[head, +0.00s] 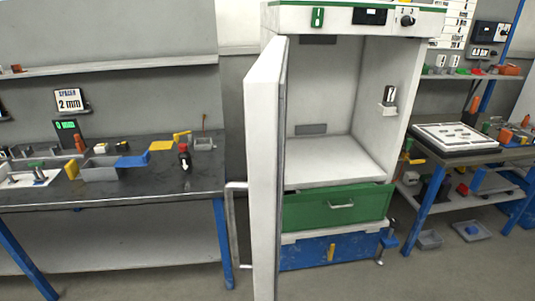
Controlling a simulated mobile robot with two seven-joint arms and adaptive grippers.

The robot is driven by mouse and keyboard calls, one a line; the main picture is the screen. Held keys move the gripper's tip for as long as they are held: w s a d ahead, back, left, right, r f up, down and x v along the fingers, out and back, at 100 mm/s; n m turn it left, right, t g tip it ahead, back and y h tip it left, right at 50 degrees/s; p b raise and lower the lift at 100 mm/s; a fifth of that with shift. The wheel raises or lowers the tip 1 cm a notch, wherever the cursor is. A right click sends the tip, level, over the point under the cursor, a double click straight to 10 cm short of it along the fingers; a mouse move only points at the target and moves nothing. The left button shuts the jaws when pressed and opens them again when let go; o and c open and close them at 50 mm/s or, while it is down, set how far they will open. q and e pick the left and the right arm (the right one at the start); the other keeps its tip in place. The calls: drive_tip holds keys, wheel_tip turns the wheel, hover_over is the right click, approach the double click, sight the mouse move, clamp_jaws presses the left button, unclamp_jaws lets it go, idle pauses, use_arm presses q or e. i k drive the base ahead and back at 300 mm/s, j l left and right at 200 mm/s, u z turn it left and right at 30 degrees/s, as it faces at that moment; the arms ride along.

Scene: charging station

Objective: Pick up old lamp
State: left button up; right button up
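I cannot pick out a thing that is clearly the old lamp. A small dark upright piece with a red part (184,157) stands near the right end of the left bench. A small dark piece with a pale front (390,95) sits on a little white bracket on the right inner wall of the open white cabinet (330,173). Either is too small to name surely. Neither of my grippers shows in the head view.
The cabinet door (263,170) stands open toward me. Below the cabinet are a green drawer (310,212) and a blue box (310,253). The left bench (130,182) holds trays and small parts. A right table (480,157) carries a white board (455,135).

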sight(390, 91)
drive_tip(key=i+j+z, duration=0.1)
drive_tip(key=j+z, duration=0.3)
drive_tip(key=j, duration=0.4)
drive_tip(key=j+z, duration=0.35)
drive_tip(key=j, duration=0.4)
drive_tip(key=i+l+z, duration=0.1)
drive_tip(key=i+z, duration=0.4)
drive_tip(key=l+u, duration=0.1)
drive_tip(key=l, duration=0.55)
drive_tip(key=k+l+u, duration=0.1)
drive_tip(key=l, duration=0.55)
drive_tip(key=i+l+u, duration=0.15)
drive_tip(key=l, duration=0.4)
drive_tip(key=l+u, duration=0.15)
drive_tip(key=l, duration=0.4)
drive_tip(key=i+l+u, duration=0.45)
drive_tip(key=i+l, duration=0.45)
